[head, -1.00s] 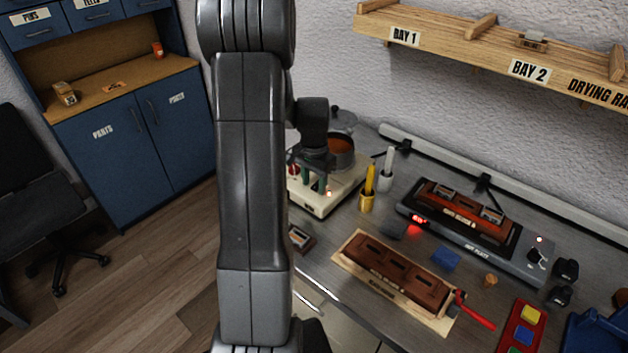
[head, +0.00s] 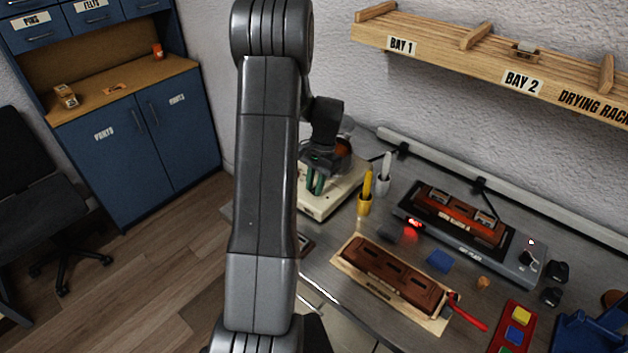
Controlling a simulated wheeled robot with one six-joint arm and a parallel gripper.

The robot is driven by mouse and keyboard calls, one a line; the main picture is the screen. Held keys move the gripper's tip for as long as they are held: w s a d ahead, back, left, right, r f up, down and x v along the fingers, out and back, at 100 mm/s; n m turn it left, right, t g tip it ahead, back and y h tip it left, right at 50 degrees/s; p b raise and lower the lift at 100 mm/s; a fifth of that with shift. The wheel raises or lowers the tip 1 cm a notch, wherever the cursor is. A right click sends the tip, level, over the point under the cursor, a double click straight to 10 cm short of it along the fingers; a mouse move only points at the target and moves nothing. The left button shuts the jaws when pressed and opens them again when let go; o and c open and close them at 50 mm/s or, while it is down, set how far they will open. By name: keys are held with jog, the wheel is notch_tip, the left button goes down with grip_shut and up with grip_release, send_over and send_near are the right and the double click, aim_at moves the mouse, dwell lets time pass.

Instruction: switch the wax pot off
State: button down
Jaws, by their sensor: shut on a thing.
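The wax pot has a cream base (head: 322,204) and a round pot (head: 344,157) of orange-brown wax, at the back left of the bench. My arm hides part of both. My gripper (head: 316,186), with green fingertips, points down over the front part of the cream base. Its jaws are shut on a small part there, taken to be the pot's switch. The fingers hide that part, so its position cannot be told. No lit lamp shows on the base.
A yellow stick in a holder (head: 365,192) and a white one (head: 384,176) stand just right of the pot. The drying rack (head: 480,55) hangs above.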

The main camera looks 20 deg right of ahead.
jog(key=c, duration=1.3)
grip_release()
jog(key=b+v, duration=0.2)
jog(key=v, duration=1.2)
jog(key=shift+f, duration=0.1)
